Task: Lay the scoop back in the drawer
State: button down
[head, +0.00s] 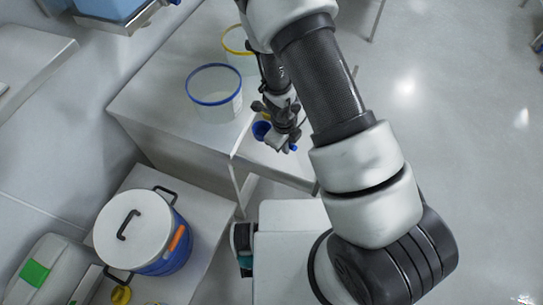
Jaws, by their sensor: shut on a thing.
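The fingers and wrist hide the scoop's middle. I cannot tell whether the scoop touches anything below it.
A clear tub with a blue rim (213,92) stands left of my gripper, with a yellow-rimmed tub (238,42) behind it. A blue drum with a white lid (145,232) stands lower left. The floor (455,140) at right is clear.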

notch_tip(320, 180, down, 8)
jog(key=b, duration=0.6)
jog(key=shift+f, duration=0.25)
jog(key=shift+w+a+r+p, duration=0.1)
jog(key=shift+r+p, duration=0.1)
jog(key=shift+p, duration=0.2)
jog(key=shift+w+a+r+p, duration=0.25)
jog(key=shift+a+p, duration=0.3)
jog(key=shift+p, duration=0.3)
jog(key=a+p, duration=0.1)
jog(key=p, duration=0.2)
jog(key=shift+w+a+r, duration=0.15)
jog(key=shift+w+a, duration=0.15)
jog(key=shift+a, duration=0.1)
jog(key=shift+w+a+p, duration=0.15)
jog(key=shift+a+p, duration=0.15)
jog(key=shift+p, duration=0.3)
notch_tip(320, 180, down, 2)
jog(key=shift+f+b, duration=0.1)
jog(key=shift+b, duration=0.9)
